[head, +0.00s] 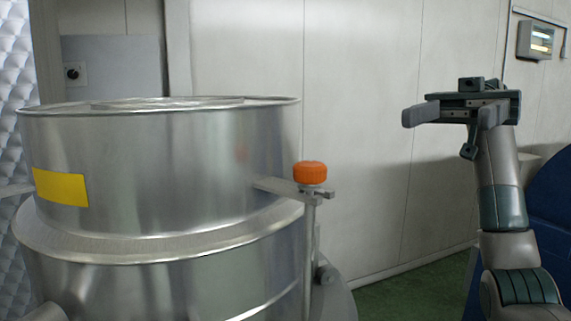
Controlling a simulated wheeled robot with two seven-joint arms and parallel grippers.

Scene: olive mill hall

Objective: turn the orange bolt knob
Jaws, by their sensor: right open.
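The orange bolt knob (310,172) sits on top of an upright metal rod, at a bracket on the right side of a large steel drum (150,165). My right gripper (446,116) is raised to the right of the knob and higher in the picture. Its fingers are apart and empty, with a clear gap between it and the knob. My left gripper does not show.
A yellow label (60,187) is on the drum. A small lit panel (541,41) hangs on the pale wall (370,90). A dark blue object (551,205) stands at the right edge. Green floor (415,292) shows between drum and arm.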

